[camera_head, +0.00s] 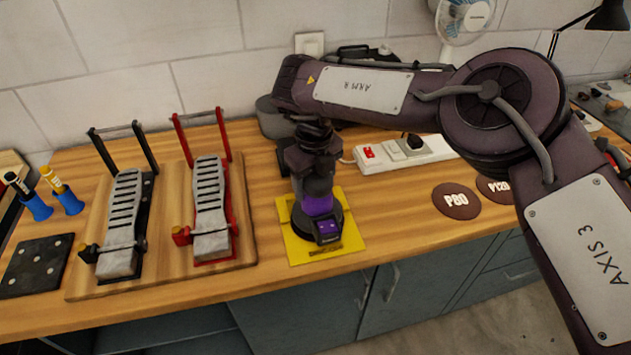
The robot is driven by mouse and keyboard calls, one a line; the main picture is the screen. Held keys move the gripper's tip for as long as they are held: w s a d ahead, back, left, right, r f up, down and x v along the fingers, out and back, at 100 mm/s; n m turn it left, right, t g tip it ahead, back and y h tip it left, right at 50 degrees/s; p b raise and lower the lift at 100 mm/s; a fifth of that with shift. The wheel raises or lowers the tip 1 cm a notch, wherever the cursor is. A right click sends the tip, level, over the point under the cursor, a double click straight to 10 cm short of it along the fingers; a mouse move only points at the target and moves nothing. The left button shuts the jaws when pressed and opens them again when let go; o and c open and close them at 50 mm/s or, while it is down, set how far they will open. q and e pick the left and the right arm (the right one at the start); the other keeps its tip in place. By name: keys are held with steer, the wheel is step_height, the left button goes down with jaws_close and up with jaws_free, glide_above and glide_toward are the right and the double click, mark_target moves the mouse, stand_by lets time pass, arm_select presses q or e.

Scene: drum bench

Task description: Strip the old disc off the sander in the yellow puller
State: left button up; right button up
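The sander (318,205), dark with a purple body and a small purple display at its front, stands upright on the yellow puller (350,238), a flat yellow plate on the bench. Its round dark base rests over the plate's middle. The disc under the base is hidden. My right arm comes in from the right and bends down over the sander. My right gripper (315,168) is at the top of the sander. Its fingers are dark and small against the sander, so I cannot tell whether they are closed on it. My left gripper is out of view.
Loose discs marked P80 (456,201) and P120 (495,189) lie right of the puller. A white power strip (430,152) lies behind them. Two clamp-like fixtures, black (122,215) and red (210,205), stand on a wooden board at left. The bench's front edge is close to the puller.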

steer(key=shift+w+a+p, duration=0.2)
steer(key=shift+w+p, duration=0.05)
steer(key=shift+p, duration=0.5)
stand_by(0.9)
steer(key=shift+w+r+p, duration=0.3)
steer(key=shift+r, duration=0.1)
steer(key=shift+r, duration=0.15)
stand_by(0.3)
steer(key=shift+r+p, duration=2.8)
steer(key=shift+r, duration=0.25)
